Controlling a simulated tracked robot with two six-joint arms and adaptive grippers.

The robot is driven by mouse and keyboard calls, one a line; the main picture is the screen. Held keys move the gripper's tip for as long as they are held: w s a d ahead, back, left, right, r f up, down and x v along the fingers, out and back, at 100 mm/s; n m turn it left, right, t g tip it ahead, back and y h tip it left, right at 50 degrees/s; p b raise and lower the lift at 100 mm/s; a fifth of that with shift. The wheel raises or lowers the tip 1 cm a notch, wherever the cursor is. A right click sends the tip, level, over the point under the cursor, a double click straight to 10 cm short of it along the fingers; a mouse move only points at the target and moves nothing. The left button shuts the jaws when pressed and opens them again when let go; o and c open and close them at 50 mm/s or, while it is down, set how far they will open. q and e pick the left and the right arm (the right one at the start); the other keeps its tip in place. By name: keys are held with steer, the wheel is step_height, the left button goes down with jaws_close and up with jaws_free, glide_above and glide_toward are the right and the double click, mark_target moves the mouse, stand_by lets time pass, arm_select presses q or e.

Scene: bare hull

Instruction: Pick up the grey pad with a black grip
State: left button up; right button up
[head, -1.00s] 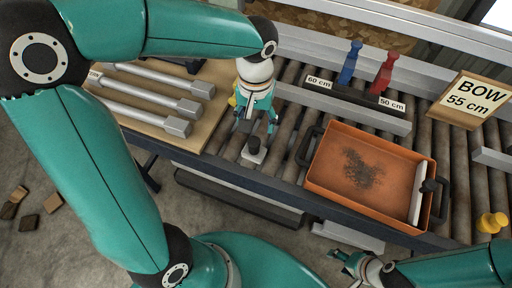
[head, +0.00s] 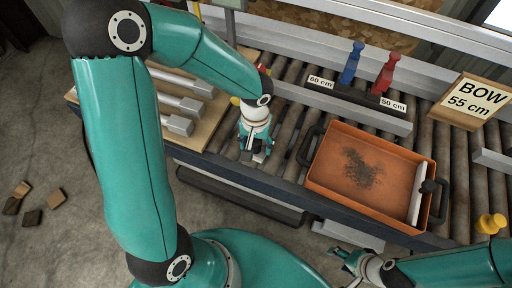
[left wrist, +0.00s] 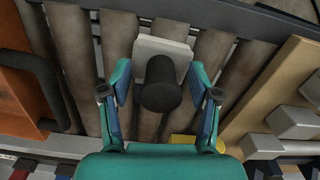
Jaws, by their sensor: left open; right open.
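The grey pad (left wrist: 150,46) with its black grip (left wrist: 160,88) sits on the roller conveyor, left of the orange tray. In the head view only a bit of the pad (head: 259,157) shows below my left gripper (head: 254,148), which hides the rest. In the left wrist view my left gripper (left wrist: 160,100) is open, with one finger on each side of the black grip and a gap on both sides. My right gripper (head: 346,262) is open and empty, low in front of the conveyor.
The orange tray (head: 316,184) with dark grit and a white strip inside stands close on the right. Grey bars (head: 180,103) lie on a wooden board at the left. Blue (head: 350,63) and red (head: 385,73) tools stand behind. A yellow knob (head: 490,223) is far right.

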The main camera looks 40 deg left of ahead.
arm_select(q)
steer(key=shift+c, duration=0.3)
jaws_close()
steer(key=shift+r, duration=0.1)
step_height(320, 180, up, 20)
stand_by(0.5)
